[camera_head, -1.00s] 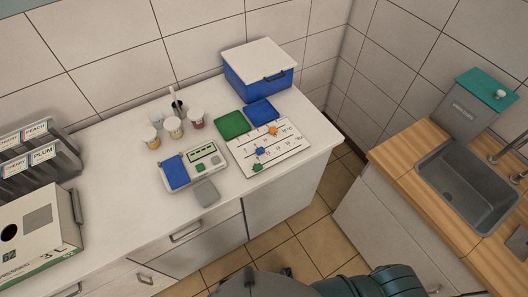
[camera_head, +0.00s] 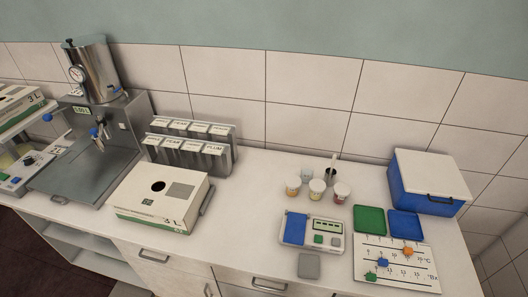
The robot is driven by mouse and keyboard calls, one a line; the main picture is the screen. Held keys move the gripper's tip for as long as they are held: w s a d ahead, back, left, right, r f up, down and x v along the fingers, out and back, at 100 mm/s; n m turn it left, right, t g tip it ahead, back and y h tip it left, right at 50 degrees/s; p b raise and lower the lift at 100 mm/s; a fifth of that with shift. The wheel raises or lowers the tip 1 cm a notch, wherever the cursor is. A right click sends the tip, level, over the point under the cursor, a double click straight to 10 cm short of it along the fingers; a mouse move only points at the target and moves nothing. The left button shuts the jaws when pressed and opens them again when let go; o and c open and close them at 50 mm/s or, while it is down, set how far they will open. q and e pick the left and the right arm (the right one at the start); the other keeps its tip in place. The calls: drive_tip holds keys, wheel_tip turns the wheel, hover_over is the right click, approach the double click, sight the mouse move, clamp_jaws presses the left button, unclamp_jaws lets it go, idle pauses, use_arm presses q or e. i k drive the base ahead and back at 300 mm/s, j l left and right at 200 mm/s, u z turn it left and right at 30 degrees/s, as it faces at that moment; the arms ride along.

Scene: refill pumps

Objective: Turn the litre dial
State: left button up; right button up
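A white control panel (camera_head: 22,172) stands at the left edge, partly cut off. It carries a small round dial (camera_head: 30,160) and blue and green parts too small to read. I cannot tell for sure which of these is the litre dial. Neither of my grippers is in view.
A white box marked 3 L (camera_head: 160,205) stands before a rack of labelled cards (camera_head: 190,143). To the right are small jars (camera_head: 317,188), a keypad device (camera_head: 312,228), a slider board (camera_head: 397,268) and a blue lidded box (camera_head: 428,185). The counter's middle back is clear.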

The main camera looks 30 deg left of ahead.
sight(28, 161)
drive_tip(key=u, duration=2.9)
drive_tip(key=i+j+z, duration=0.1)
drive_tip(key=z, duration=0.65)
drive_tip(key=i+j+z, duration=0.4)
drive_tip(key=j, duration=0.25)
drive_tip(key=j+z, duration=0.25)
drive_tip(key=i+j+z, duration=0.2)
drive_tip(key=j, duration=0.25)
drive_tip(key=j+z, duration=0.2)
drive_tip(key=j, duration=0.15)
